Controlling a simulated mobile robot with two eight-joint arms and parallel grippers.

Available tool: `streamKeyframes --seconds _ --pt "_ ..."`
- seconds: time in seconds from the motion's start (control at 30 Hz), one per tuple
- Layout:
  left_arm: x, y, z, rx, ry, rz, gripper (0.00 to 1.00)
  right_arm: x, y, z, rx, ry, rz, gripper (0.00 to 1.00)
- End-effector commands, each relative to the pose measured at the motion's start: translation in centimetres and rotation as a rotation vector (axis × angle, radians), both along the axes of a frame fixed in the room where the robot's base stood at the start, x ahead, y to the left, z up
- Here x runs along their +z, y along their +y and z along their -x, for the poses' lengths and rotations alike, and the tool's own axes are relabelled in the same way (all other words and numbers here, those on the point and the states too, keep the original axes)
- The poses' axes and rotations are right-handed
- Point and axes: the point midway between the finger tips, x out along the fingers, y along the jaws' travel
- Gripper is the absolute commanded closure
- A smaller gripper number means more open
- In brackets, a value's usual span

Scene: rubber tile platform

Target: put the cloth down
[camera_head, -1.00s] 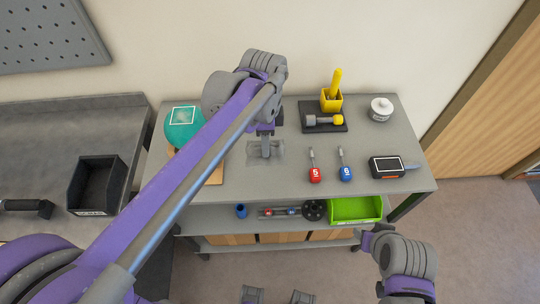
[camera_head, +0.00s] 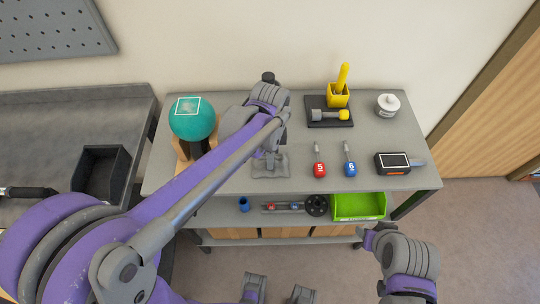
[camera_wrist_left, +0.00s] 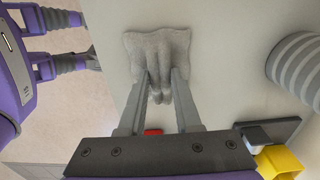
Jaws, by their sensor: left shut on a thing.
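The grey cloth (camera_head: 270,169) is at the front middle of the grey table top, bunched, with its lower part spread. My left gripper (camera_head: 270,158) is above it, pointing down and shut on it. In the left wrist view the cloth (camera_wrist_left: 158,45) hangs in folds between the two fingers (camera_wrist_left: 162,80), its wider end beyond their tips. I cannot tell if it rests on the table or hangs just over it. My right gripper (camera_head: 372,235) is low at the right, in front of the table; its fingers are too unclear to read.
Red (camera_head: 319,168) and blue (camera_head: 349,168) screwdrivers lie right of the cloth. A teal ball (camera_head: 192,125) on a wooden stand is left. A black tray (camera_head: 316,103) with yellow items and a white jar (camera_head: 388,104) stand behind. A green bin (camera_head: 358,208) is on the shelf below.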

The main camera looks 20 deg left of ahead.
Motion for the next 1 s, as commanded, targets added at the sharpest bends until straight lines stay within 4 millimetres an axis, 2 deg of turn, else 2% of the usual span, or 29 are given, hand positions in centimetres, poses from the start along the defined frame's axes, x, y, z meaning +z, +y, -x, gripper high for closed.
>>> streamKeyframes --seconds 0.1,0.13,0.27,0.3,0.57,0.67,0.77,1.0 --pt "-0.4 0.0 0.0 0.000 0.001 0.000 1.00 -0.4 0.0 0.1 0.000 0.002 0.000 0.50" --pt "-0.4 0.0 0.0 0.000 0.000 0.000 0.64 -0.3 0.0 0.1 0.000 0.001 0.000 0.50" --pt "-0.3 0.0 0.0 0.000 0.000 0.000 0.41 -0.3 0.0 0.1 0.000 0.001 0.000 0.50" --pt "-0.3 0.0 0.0 0.000 0.000 0.000 0.38 -0.2 0.0 0.1 0.000 0.001 0.000 0.50" --pt "-0.2 0.0 0.0 0.000 0.000 0.000 0.38 -0.2 0.0 0.0 0.000 0.001 0.000 0.50" --pt "0.4 0.0 0.0 0.000 0.000 0.000 0.38 0.1 0.0 0.0 0.000 -0.001 0.000 0.50" --pt "1.8 0.0 0.0 0.000 0.000 0.000 0.38 0.3 0.0 -0.1 0.000 -0.001 0.000 0.50" --pt "7.0 0.0 0.0 0.000 0.000 0.000 0.38 0.9 0.0 -0.2 0.000 -0.004 0.000 0.50"
